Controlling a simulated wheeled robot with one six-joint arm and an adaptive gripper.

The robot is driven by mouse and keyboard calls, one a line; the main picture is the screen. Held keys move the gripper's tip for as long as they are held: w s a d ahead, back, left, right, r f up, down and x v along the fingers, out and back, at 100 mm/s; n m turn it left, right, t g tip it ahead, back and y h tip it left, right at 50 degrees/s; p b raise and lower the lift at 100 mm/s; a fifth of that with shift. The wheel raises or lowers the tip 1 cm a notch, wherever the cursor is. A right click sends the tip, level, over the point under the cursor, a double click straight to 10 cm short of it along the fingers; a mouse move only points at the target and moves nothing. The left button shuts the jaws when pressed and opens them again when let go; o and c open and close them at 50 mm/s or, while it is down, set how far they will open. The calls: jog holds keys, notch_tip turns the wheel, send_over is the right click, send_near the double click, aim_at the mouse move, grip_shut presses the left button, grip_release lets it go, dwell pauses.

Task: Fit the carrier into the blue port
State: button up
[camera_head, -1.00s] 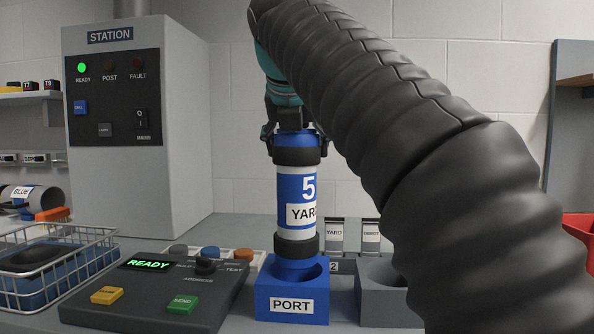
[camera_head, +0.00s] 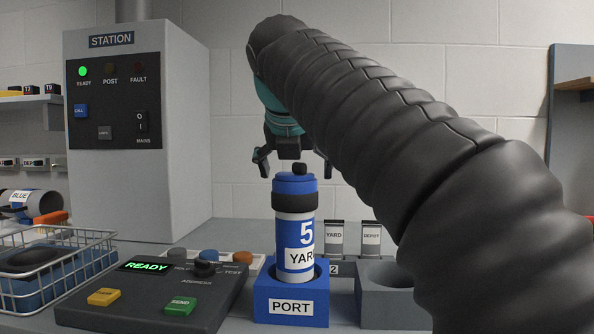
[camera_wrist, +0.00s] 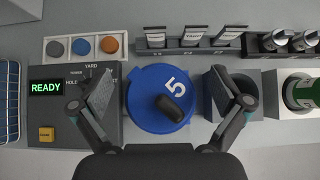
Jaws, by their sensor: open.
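The carrier (camera_head: 294,236) is a blue and white cylinder with black bands, marked 5 and YARD. It stands in the blue port (camera_head: 291,307), its lower end hidden inside the block, leaning slightly if at all. In the wrist view the carrier's blue lid (camera_wrist: 160,97) with its black knob covers most of the port. My gripper (camera_head: 292,160) is open above the carrier, apart from it and holding nothing. In the wrist view its fingers (camera_wrist: 164,98) are spread on either side of the lid.
A grey port block (camera_head: 377,305) stands just right of the blue port. A control panel (camera_head: 150,290) showing READY is close on the left, with a wire basket (camera_head: 55,285) beyond it. A rack of small labelled cards (camera_head: 352,240) stands behind.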

jog(key=shift+r, duration=0.1)
jog(key=p+v, duration=0.1)
jog(key=v, duration=1.1)
jog(key=shift+d, duration=0.1)
